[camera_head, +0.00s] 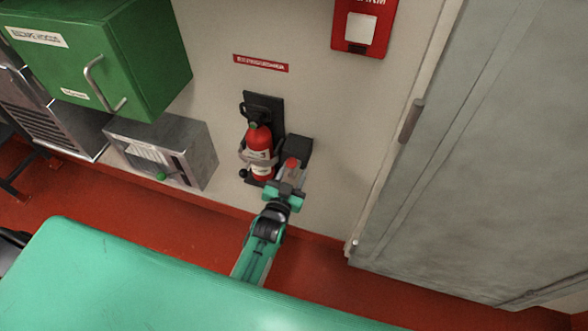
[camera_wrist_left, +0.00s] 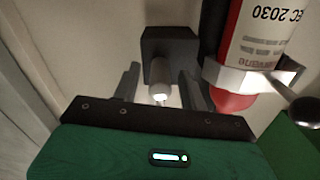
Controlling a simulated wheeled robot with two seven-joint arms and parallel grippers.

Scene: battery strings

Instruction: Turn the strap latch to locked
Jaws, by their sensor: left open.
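A red fire extinguisher (camera_head: 258,142) stands upright in a dark wall bracket (camera_head: 264,102). A pale strap (camera_head: 262,160) goes around it; the strap also shows in the left wrist view (camera_wrist_left: 240,80). A lever with a black ball knob (camera_head: 243,173), seemingly the strap latch, sticks out at the strap's left side; the knob shows at the right edge of the wrist view (camera_wrist_left: 305,109). My left gripper (camera_head: 291,171) is open, to the right of the extinguisher and apart from the knob. A small pale cylinder (camera_wrist_left: 158,77) appears between its fingers, in front of a dark box (camera_wrist_left: 170,42).
The dark box (camera_head: 299,149) is on the wall right of the extinguisher. A grey metal box (camera_head: 195,160) and a green cabinet (camera_head: 155,60) are at left. A grey door (camera_head: 470,150) is at right. A green surface (camera_head: 150,290) fills the foreground.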

